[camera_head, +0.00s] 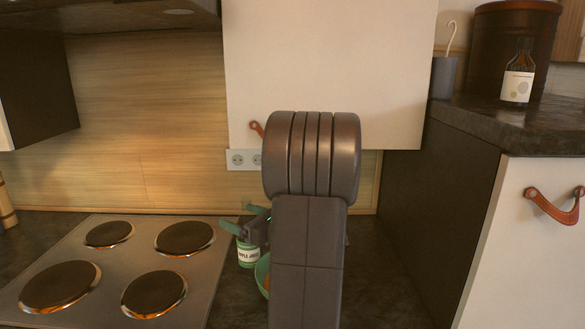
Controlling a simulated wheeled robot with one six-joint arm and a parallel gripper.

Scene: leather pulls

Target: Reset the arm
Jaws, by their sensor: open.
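My arm rises in the middle of the head view and hides much of what is behind it. My gripper (243,219) shows just left of the arm, with two teal fingers spread apart and nothing seen between them. It appears in front of or above a white and green labelled container (247,254) on the counter. I cannot tell whether they touch.
A hob (130,262) with several dark burners fills the left counter. A green bowl (262,272) is mostly hidden behind my arm. A white cabinet (325,60) with a leather pull hangs above. A raised dark counter at right holds a brown bottle (518,75).

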